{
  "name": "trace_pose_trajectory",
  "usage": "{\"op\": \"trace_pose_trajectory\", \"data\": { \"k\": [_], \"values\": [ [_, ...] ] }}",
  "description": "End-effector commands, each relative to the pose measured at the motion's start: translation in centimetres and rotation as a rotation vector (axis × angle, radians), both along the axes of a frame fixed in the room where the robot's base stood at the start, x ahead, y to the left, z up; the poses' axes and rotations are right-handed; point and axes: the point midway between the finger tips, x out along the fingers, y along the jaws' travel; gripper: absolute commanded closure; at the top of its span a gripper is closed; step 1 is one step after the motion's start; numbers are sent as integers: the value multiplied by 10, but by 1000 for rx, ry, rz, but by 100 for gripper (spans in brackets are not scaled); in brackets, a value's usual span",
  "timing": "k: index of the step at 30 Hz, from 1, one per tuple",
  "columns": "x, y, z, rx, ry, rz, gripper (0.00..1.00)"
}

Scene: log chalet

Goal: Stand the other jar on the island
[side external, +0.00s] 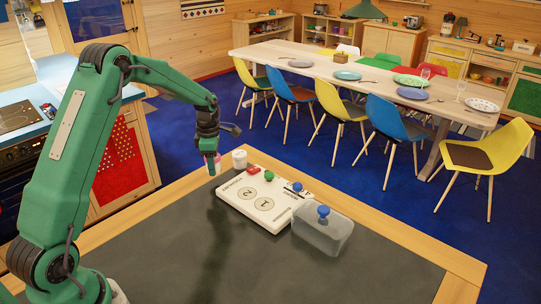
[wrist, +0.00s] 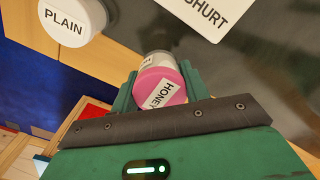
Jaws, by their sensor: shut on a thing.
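A jar with a pink lid marked HONEY (wrist: 160,88) is between the fingers of my gripper (wrist: 164,90), which is shut on it. In the side view the pink jar (side external: 213,166) hangs under my gripper (side external: 210,158), by the far edge of the dark-topped island (side external: 170,210). I cannot tell whether its base touches the surface. A white jar (side external: 239,158) stands just to its right; in the wrist view its lid reads PLAIN (wrist: 70,20).
A white board (side external: 240,196) with numbered circles lies right of the jars. The island's front is clear.

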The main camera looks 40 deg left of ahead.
Motion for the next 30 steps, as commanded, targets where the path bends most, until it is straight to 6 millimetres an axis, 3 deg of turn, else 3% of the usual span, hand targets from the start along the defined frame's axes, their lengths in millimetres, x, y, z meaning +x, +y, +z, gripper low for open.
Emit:
{"op": "trace_pose_trajectory", "data": {
  "k": [12,26,27,30],
  "values": [
    [0,-1,-38,-1,2,0,81],
    [0,-1,-42,-1,1,0,81],
    [0,-1,-42,-1,1,0,49],
    [0,-1,-42,-1,1,0,33]
  ]
}}
